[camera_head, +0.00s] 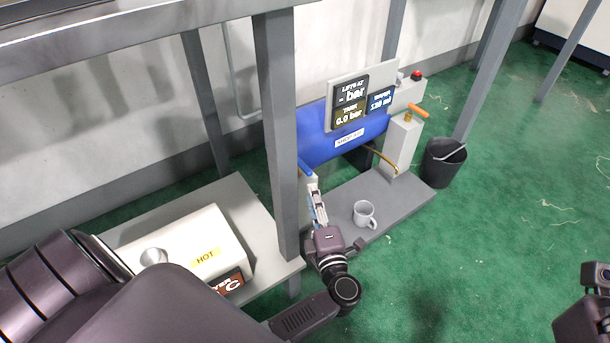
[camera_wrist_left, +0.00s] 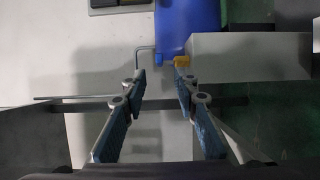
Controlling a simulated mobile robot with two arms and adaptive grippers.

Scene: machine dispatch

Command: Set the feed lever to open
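A blue tank (camera_head: 352,135) labelled as shop air stands behind a low grey bench. An orange lever handle (camera_head: 418,111) sits on a pale post (camera_head: 401,142) at its right. A blue handle (camera_head: 305,168) shows at its left end; no label tells me which is the feed lever. My left gripper (camera_head: 317,198) is close to the blue handle, beside the grey frame post. In the left wrist view its fingers (camera_wrist_left: 160,80) are apart with nothing between them; an orange piece (camera_wrist_left: 181,61) lies beyond the right fingertip. My right gripper (camera_head: 596,285) is cut off at the right edge.
A white mug (camera_head: 364,214) stands on the grey bench (camera_head: 395,203). A display panel (camera_head: 349,104) and red button (camera_head: 416,74) are above. A grey post (camera_head: 277,130) and a box marked HOT (camera_head: 190,240) are left. A black bucket (camera_head: 440,163) stands right.

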